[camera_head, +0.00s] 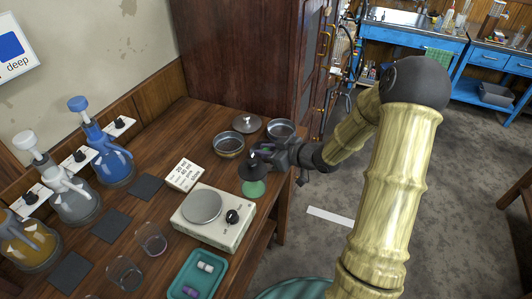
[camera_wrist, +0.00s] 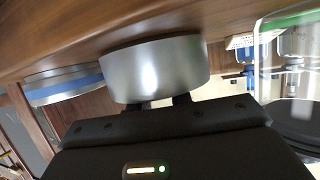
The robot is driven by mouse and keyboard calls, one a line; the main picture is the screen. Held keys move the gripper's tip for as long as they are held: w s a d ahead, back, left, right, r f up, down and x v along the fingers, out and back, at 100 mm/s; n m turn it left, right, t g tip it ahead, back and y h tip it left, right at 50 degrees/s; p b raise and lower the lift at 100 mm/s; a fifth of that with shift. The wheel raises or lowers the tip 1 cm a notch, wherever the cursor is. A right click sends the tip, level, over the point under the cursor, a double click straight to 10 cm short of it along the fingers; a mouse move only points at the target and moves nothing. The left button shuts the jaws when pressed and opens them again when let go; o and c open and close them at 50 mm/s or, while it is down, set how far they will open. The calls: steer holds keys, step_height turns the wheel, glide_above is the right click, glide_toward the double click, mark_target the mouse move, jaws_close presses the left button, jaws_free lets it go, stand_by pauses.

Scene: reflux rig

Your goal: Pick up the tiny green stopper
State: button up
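I cannot make out a tiny green stopper for certain in either view. A flat round green piece (camera_head: 253,188) shows on the bench just below my gripper (camera_head: 258,157) in the head view. In the wrist view a clear vessel with a green band (camera_wrist: 290,20) stands at the right; whether this is the same thing, I cannot tell. My gripper's two short dark fingertips (camera_wrist: 160,103) have a gap between them with nothing visibly held. A plain metal dish (camera_wrist: 155,68) fills the view right beyond them; contact cannot be told.
Metal bowls (camera_head: 228,146) and (camera_head: 280,129) and a lid (camera_head: 246,123) stand behind my gripper. A hotplate (camera_head: 212,217) and a teal tray (camera_head: 180,277) with small white and purple items lie nearer. Flasks (camera_head: 110,163) line the left wall. Open floor lies right of the bench.

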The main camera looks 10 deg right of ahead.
jaws_close()
step_height(320, 180, up, 10)
steer(key=shift+p, duration=1.2)
